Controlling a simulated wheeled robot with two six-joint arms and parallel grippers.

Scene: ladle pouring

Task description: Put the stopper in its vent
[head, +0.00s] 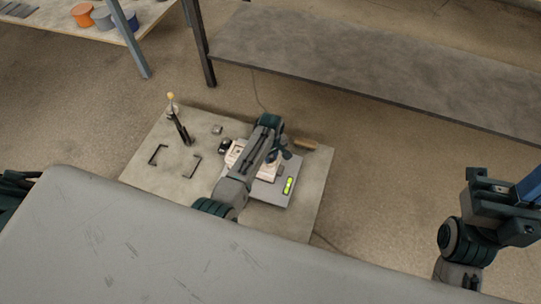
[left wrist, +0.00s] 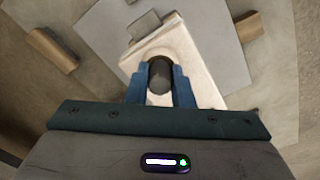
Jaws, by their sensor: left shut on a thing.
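My left gripper (left wrist: 160,90) is shut on a dark grey cylindrical stopper (left wrist: 160,77), held between its blue fingers. The stopper is directly over a dark round opening in a cream block (left wrist: 182,48). I cannot tell whether its lower end is inside the opening or just above it. In the head view the cream block (head: 236,150) sits on a grey plate (head: 265,191), mostly hidden by my left arm. The stopper is hidden there. My right gripper (head: 528,190) is at the right edge, partly cut off, away from the work table.
The work table (head: 140,172) holds a lever with a yellow knob (head: 171,97), black brackets (head: 191,167), a small metal block (head: 217,129), a green-lit level (head: 289,185) and a wooden piece (head: 305,143). A long grey bench (head: 370,65) stands behind, with floor between.

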